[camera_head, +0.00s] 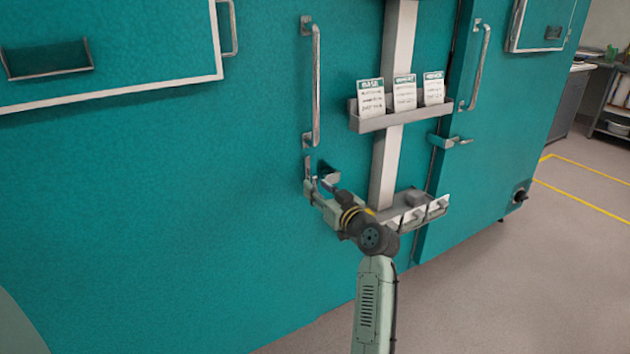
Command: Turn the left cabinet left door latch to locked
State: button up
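The teal left cabinet (200,190) fills the left and middle of the view, and its door carries a long upright metal handle (316,85). Just below that handle a small grey metal piece, apparently the door latch (329,178), shows beside my gripper. My gripper (318,184) is at the latch, close against the door face. The gripper and its fingers partly cover the latch, so its angle is unclear. I cannot tell whether the fingers touch it or how far apart they are.
The right cabinet has a handle (481,65) and a latch (451,142). Open floor (530,280) lies at right.

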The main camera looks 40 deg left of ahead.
aim_at(314, 184)
jog(key=shift+x, duration=1.5)
grip_shut()
